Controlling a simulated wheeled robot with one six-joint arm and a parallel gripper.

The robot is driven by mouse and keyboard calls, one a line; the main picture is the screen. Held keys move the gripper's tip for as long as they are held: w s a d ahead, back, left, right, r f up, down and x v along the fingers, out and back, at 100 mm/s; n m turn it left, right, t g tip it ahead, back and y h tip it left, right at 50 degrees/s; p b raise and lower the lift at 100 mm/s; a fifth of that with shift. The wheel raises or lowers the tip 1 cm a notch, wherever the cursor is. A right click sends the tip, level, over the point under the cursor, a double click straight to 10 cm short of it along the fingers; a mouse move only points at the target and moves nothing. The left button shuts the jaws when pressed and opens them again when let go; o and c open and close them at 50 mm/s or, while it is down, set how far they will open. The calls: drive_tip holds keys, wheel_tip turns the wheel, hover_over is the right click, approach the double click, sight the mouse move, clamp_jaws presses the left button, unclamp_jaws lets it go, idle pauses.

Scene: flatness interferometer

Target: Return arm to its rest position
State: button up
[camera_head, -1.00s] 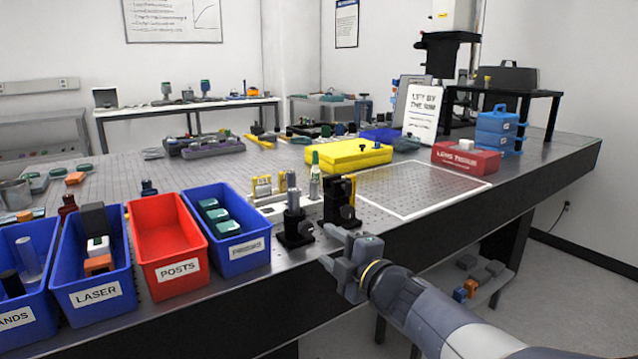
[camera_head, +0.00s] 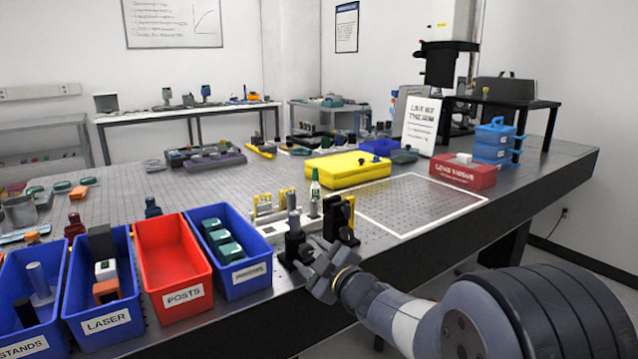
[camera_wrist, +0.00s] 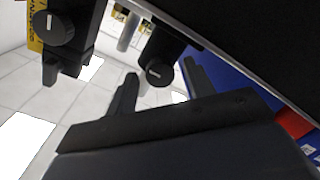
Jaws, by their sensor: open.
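My gripper (camera_head: 318,268) is open at the front edge of the optical table (camera_head: 420,232), next to two black post mounts. One mount with a grey post (camera_head: 294,236) stands just left of and behind the fingers. The other black mount (camera_head: 338,222) stands behind them. In the wrist view the two dark fingertips (camera_wrist: 160,84) are apart, and nothing shows held between them. Black mounts with round knobs (camera_wrist: 160,72) show close beyond the fingers. I cannot tell whether the gripper touches them. My arm comes in from the lower right.
Red POSTS bin (camera_head: 172,297) and blue bins labelled LASER (camera_head: 107,322) and another (camera_head: 249,272) line the front edge. A white-outlined area (camera_head: 420,205) on the table is empty. A yellow case (camera_head: 348,168), red box (camera_head: 462,172) and blue stacked case (camera_head: 497,140) stand farther back.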

drive_tip(key=m+p, duration=0.2)
drive_tip(key=p, duration=0.1)
drive_tip(key=m+p, duration=0.3)
drive_tip(key=shift+r+m+p, duration=0.2)
drive_tip(key=shift+m+p, duration=0.1)
drive_tip(key=shift+p, duration=0.1)
drive_tip(key=m+p, duration=0.5)
drive_tip(key=p, duration=0.3)
drive_tip(key=shift+f+y, duration=0.1)
drive_tip(key=shift+y, duration=0.2)
drive_tip(key=shift+s+d+f+b, duration=0.2)
drive_tip(key=shift+s+d+b, duration=0.15)
drive_tip(key=shift+s+d, duration=0.35)
drive_tip(key=shift+s, duration=0.25)
